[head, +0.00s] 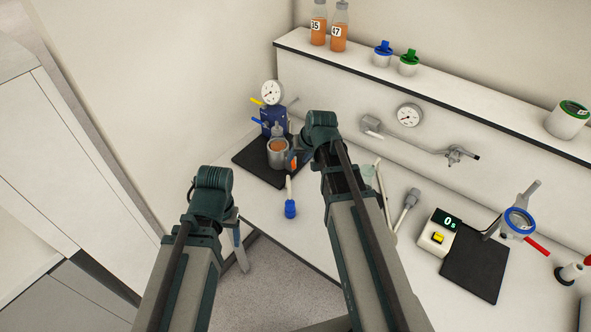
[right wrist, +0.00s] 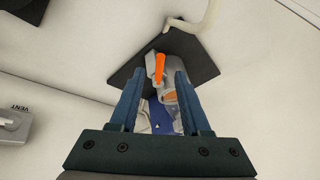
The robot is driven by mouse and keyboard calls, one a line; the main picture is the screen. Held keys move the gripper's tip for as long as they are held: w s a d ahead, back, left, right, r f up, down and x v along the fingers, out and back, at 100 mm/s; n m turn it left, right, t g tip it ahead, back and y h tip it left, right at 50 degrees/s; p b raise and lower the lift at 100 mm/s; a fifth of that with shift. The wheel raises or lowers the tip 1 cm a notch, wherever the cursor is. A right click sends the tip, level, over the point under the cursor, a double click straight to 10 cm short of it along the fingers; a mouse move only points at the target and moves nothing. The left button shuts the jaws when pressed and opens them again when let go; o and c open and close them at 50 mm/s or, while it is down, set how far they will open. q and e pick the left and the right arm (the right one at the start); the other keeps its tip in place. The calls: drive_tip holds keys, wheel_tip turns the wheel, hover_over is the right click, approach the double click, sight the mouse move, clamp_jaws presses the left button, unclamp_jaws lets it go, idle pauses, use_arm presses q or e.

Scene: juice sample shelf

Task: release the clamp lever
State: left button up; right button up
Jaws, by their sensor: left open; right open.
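An orange lever (head: 294,164) shows beside the grey cup (head: 278,158) of orange liquid, by the blue gauge device (head: 271,118); I take it for the clamp lever. In the right wrist view the orange lever (right wrist: 160,68) stands on a grey fitting between and just beyond the fingertips of my right gripper (right wrist: 158,78). The gripper is open; I cannot tell whether a finger touches the lever. In the head view my right gripper (head: 300,155) is mostly hidden by its wrist. My left gripper (head: 238,243) hangs open, away from the device, near the counter's front edge.
The device stands on a dark mat (head: 255,168) in the counter's corner. A blue-ended tool (head: 290,207) lies in front. A scale (head: 437,233), a dark pad (head: 475,267) and a blue-ringed stand (head: 519,221) are at right. Bottles (head: 339,30) stand on the shelf.

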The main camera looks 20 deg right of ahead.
sight(294, 164)
drive_tip(key=b+x, duration=0.2)
drive_tip(key=x, duration=0.2)
drive_tip(key=shift+f+b, duration=0.1)
drive_tip(key=shift+b, duration=0.25)
clamp_jaws()
idle(1.1)
